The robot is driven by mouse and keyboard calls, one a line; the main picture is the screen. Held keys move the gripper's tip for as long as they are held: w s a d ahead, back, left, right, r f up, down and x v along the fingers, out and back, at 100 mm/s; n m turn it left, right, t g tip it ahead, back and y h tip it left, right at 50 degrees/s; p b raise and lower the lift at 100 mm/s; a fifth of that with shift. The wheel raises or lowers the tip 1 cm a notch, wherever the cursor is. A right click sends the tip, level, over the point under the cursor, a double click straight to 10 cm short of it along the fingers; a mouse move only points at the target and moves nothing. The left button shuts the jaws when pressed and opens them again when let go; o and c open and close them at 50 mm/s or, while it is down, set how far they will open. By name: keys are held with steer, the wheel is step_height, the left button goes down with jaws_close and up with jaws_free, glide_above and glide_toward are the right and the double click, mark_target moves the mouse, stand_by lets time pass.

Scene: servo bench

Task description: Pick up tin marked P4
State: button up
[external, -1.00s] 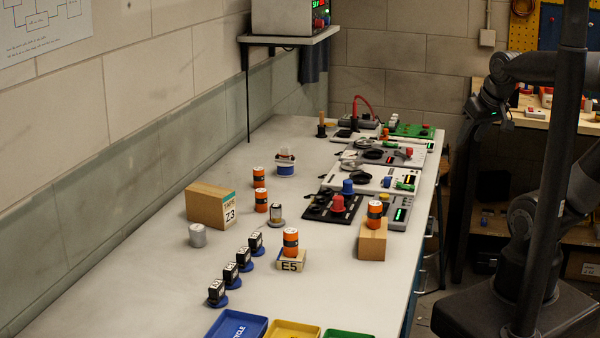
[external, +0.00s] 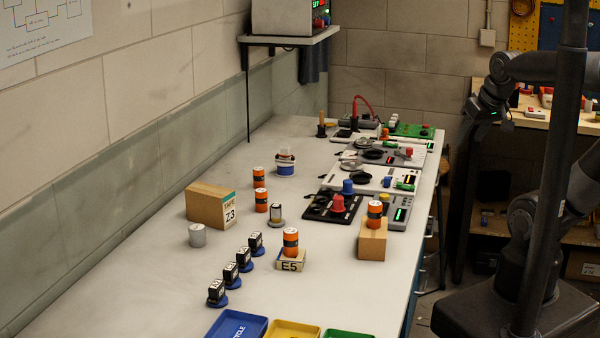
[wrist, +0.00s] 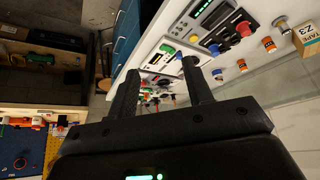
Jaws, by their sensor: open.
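Several orange tins with black bands and pale tops stand on the bench; I cannot read P4 on any of them. One orange tin (external: 291,242) stands on a low block marked E5. Two more, a rear tin (external: 259,177) and a front tin (external: 261,201), stand beside the Z3 box. Orange tins also show in the wrist view (wrist: 269,45). My gripper (wrist: 160,70) is open and empty, its fingers pointing toward the bench from well off its right side.
The Z3 carton (external: 208,206), a grey cylinder (external: 198,236) and a row of black blocks on blue discs (external: 231,275) stand on the bench. Control panels (external: 360,180) line its right side. Blue (external: 237,325), yellow and green trays sit in front. The left-front surface is clear.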

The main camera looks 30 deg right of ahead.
steer(key=o, duration=0.3)
steer(key=shift+o, duration=0.2)
steer(key=w+a+r+n+y, duration=0.1)
steer(key=w+a+r+n, duration=0.3)
steer(key=w+a, duration=0.85)
steer(key=n+g+y, duration=0.3)
steer(key=n, duration=0.4)
glide_above(199, 227)
steer(key=s+d, duration=0.1)
steer(key=d, duration=0.3)
step_height(199, 227, down, 16)
steer(key=x, duration=0.5)
steer(key=shift+s+a+f, duration=0.15)
steer(key=shift+a+f, duration=0.2)
steer(key=shift+s+x, duration=0.15)
steer(key=shift+x, duration=1.3)
steer(key=shift+s+x, duration=0.2)
steer(key=shift+x, duration=1.25)
